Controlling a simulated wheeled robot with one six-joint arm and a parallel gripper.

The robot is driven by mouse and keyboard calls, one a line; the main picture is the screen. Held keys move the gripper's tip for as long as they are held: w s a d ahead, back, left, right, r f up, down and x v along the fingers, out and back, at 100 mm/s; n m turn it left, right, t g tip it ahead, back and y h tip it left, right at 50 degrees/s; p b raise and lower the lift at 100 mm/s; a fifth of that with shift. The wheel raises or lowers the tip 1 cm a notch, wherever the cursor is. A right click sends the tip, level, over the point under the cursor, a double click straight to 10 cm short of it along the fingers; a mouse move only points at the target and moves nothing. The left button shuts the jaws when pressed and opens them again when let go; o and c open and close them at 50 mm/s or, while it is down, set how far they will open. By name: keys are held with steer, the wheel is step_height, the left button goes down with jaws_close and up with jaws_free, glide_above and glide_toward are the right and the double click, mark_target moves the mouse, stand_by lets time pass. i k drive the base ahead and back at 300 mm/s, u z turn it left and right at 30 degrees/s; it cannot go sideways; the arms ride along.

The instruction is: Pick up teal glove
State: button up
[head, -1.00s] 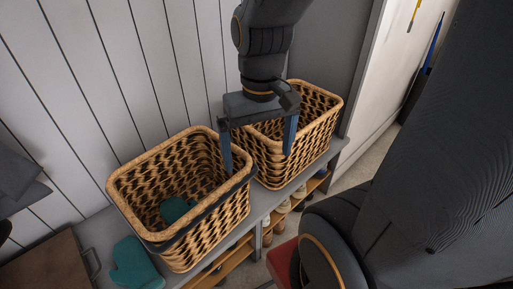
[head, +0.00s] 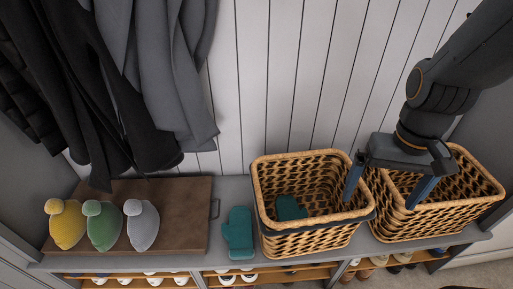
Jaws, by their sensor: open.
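One teal glove (head: 239,233) lies flat on the grey bench top, just left of the left wicker basket (head: 313,241). A second teal glove (head: 291,208) lies inside that basket, partly hidden by its front wall. My gripper (head: 384,194) is open and empty, pointing down over the gap between the left basket and the right wicker basket (head: 440,231). Its left blue finger is by the left basket's right rim, and its right finger is over the right basket. Whether the fingers touch the baskets I cannot tell.
A brown board (head: 175,202) with a handle lies on the bench at left, bearing a yellow (head: 67,224), a green (head: 102,226) and a grey (head: 141,225) hat-like item. Dark and grey coats (head: 165,70) hang above it. Shoes fill the shelves below.

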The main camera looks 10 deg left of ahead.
mark_target(239, 233)
steer(key=z, duration=1.1)
steer(key=k, duration=1.05)
steer(key=u, duration=2.1)
